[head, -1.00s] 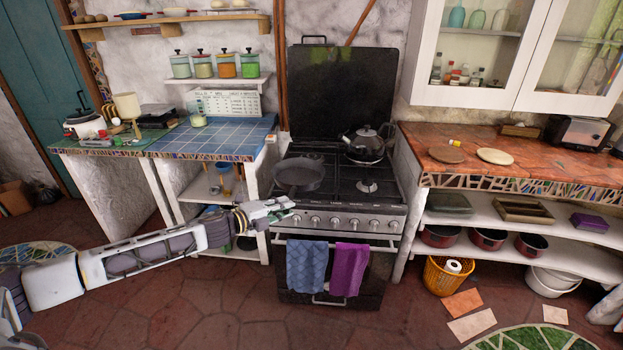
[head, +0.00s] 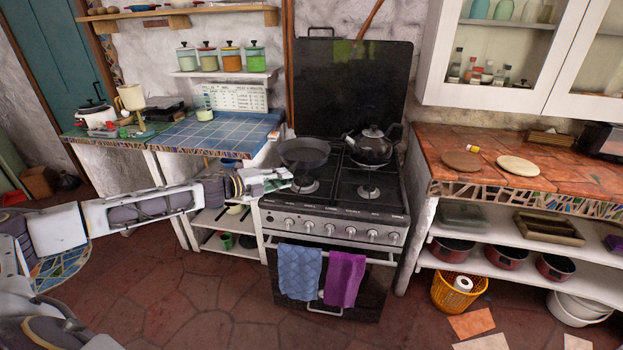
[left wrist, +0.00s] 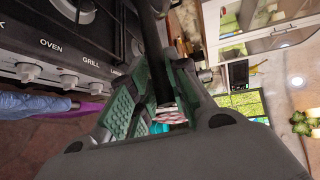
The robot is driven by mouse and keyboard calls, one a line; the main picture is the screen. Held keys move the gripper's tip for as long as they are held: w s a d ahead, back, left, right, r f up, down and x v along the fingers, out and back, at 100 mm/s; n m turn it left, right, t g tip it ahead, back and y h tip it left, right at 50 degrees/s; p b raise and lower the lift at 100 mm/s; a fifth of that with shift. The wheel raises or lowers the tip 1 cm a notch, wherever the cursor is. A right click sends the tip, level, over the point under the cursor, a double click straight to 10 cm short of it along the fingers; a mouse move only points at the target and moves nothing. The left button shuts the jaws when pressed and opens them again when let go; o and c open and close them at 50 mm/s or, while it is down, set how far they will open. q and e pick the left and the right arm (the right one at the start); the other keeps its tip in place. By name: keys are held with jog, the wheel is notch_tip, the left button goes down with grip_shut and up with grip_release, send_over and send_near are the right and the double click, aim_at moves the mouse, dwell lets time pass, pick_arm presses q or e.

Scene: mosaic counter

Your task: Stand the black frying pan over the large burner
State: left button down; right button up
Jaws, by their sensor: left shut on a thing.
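The black frying pan (head: 304,152) is over the back left part of the stove top (head: 340,196), roughly level. I cannot tell whether it touches the grate. My left gripper (head: 286,181) is at the stove's front left and is shut on the pan's handle. In the left wrist view the dark handle (left wrist: 158,62) runs between the fingers (left wrist: 150,95). The front left burner (head: 305,186) and the front right burner (head: 369,192) show uncovered. The back left burner is hidden by the pan. My right gripper is not in view.
A dark kettle (head: 372,148) stands on the back right of the stove, close to the pan. The raised black lid (head: 352,88) stands behind. A blue-tiled counter (head: 210,136) is at left, a red-tiled counter (head: 560,178) at right. Towels (head: 299,272) hang in front.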

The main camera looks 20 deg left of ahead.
pick_arm(q)
jog(key=shift+w+a+r, duration=0.1)
jog(key=shift+w+r, duration=0.05)
jog(key=shift+r, duration=0.2)
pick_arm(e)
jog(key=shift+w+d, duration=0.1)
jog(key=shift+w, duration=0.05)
pick_arm(q)
notch_tip(320, 180, down, 6)
jog(key=b, duration=0.1)
jog(key=shift+f, duration=0.2)
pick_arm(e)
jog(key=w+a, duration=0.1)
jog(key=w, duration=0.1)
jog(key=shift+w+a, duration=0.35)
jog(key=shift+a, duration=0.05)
